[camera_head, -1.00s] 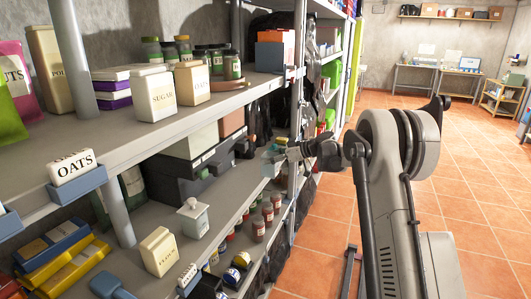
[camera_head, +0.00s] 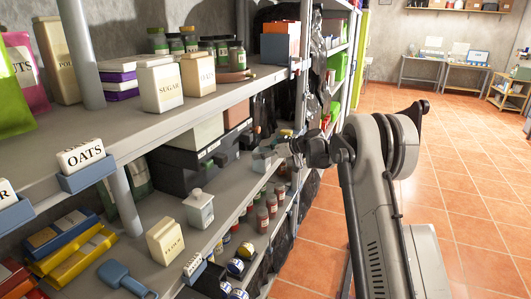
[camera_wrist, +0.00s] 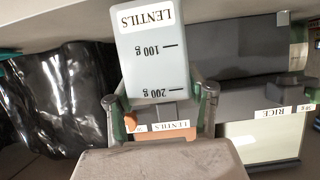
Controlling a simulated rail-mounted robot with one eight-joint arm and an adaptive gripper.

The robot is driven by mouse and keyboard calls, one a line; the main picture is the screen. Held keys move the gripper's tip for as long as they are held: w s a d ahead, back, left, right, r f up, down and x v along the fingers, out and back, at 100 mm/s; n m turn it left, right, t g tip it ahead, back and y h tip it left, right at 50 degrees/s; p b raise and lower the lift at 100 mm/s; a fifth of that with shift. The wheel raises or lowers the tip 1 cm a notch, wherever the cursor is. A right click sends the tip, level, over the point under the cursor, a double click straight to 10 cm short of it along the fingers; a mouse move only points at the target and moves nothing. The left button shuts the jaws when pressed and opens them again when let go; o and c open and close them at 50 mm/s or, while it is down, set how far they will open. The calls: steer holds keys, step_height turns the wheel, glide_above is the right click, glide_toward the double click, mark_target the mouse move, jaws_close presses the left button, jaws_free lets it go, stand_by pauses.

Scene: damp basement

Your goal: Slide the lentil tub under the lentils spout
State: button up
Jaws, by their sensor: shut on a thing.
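The lentil tub (camera_wrist: 152,55) is pale and translucent, with a LENTILS label and 100 g and 200 g marks that read upside down in the wrist view. My gripper (camera_wrist: 161,101) is shut on it, with one finger at each side near the edge by the 200 g mark. Beyond that edge is a unit with a small LENTILS label (camera_wrist: 170,127) and an orange-brown patch. The spout's mouth cannot be made out, so I cannot tell how the tub lines up with it. In the head view my gripper (camera_head: 278,150) reaches into the middle shelf, with the tub small and unclear there.
A RICE label (camera_wrist: 275,113) marks a unit beside the lentils one. Black plastic sheeting (camera_wrist: 70,100) hangs on the other side. On the shelf in the head view are a white lidded jar (camera_head: 199,210) and a flour container (camera_head: 165,241). Several small jars (camera_head: 262,220) stand below.

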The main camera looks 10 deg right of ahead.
steer(key=shift+w+a+f+b, duration=0.1)
steer(key=shift+w+a+b, duration=0.15)
steer(key=shift+w+a, duration=0.5)
steer(key=shift+w+a+f+b, duration=0.1)
steer(key=shift+w+a+b, duration=0.1)
steer(key=shift+w+a, duration=0.5)
steer(key=shift+w+a+f+b, duration=0.1)
steer(key=shift+w+a+b, duration=0.25)
steer(key=shift+a, duration=0.7)
steer(key=shift+f+b, duration=0.3)
steer(key=o, duration=1.3)
steer(key=shift+c, duration=0.2)
